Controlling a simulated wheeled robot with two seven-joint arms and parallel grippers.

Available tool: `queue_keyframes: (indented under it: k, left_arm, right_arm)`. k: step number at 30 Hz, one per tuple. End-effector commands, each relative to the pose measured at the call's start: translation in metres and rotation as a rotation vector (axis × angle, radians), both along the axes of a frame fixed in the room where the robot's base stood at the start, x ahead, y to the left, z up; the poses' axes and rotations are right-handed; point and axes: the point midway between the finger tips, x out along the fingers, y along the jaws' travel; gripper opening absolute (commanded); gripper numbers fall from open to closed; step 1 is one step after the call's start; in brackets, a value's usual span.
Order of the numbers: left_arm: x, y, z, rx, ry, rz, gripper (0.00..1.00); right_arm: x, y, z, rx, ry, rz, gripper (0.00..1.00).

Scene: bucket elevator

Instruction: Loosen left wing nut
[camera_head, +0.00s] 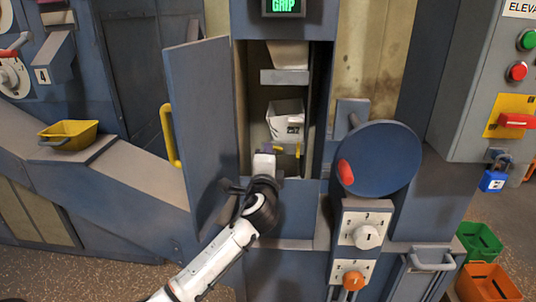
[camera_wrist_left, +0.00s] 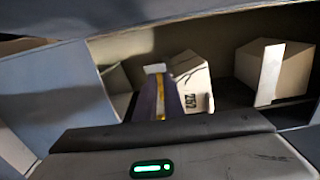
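A pale bucket (camera_head: 285,122) with a dark marking hangs inside the open cabinet in the head view. Two small yellow pieces, which look like the wing nuts, show below it: the left one (camera_head: 278,148) and the right one (camera_head: 298,151). My left gripper (camera_head: 264,163) reaches into the opening, just below and left of the left yellow piece; I cannot tell if they touch. The marked bucket (camera_wrist_left: 193,84) is also in the left wrist view, beside a dark purplish part with a yellow strip (camera_wrist_left: 161,100). The finger gap is not clear. My right gripper is out of view.
The blue cabinet door (camera_head: 203,125) with a yellow handle (camera_head: 169,136) stands open at the left. A blue disc (camera_head: 378,158) with a red handle is at the right, above two dials. A second pale bucket (camera_head: 288,54) hangs higher inside.

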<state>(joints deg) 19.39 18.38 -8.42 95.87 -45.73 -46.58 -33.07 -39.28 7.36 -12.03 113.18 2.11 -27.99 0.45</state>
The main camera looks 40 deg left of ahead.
Motion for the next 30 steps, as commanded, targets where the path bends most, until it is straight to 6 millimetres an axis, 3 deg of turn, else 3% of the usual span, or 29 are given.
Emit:
queue_keyframes:
  k: [1, 3, 14, 30]
  left_arm:
    - [0.000, -0.001, 0.000, 0.000, 0.000, -0.001, 0.16]
    - [0.000, -0.001, 0.000, 0.000, 0.000, -0.001, 0.27]
    - [-0.004, -0.003, 0.000, 0.001, -0.001, -0.001, 0.27]
    - [-0.080, -0.050, -0.001, 0.000, 0.001, -0.002, 0.27]
  right_arm:
    - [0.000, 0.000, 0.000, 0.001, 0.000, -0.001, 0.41]
    - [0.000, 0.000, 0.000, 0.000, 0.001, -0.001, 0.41]
    - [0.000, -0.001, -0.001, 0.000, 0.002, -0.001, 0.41]
    - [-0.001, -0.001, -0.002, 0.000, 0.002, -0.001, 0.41]
